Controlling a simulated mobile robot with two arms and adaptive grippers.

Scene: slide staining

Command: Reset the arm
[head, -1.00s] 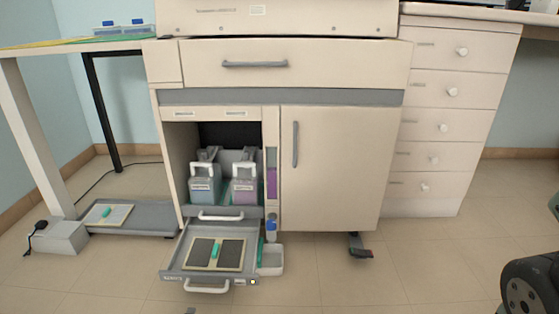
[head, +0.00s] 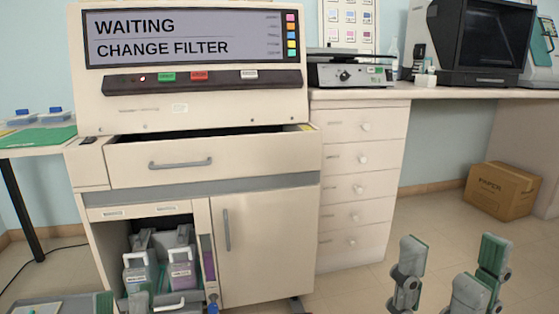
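My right gripper (head: 440,285) is at the lower right, in front of the drawer unit and over the floor. Its grey fingers with green pads stand upright, spread well apart, with nothing between them. Of my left gripper (head: 122,303), only what look like grey and green fingertips show at the bottom left edge, before the staining machine's lower bay. The rest is below the frame, so its opening and any held object are hidden.
The staining machine (head: 262,240) has a screen (head: 187,38) reading "WAITING / CHANGE FILTER". Its upper drawer (head: 215,160) is partly open. Two bottles (head: 137,273) (head: 181,272) stand in the lower bay. A cardboard box (head: 502,190) sits on the floor at right.

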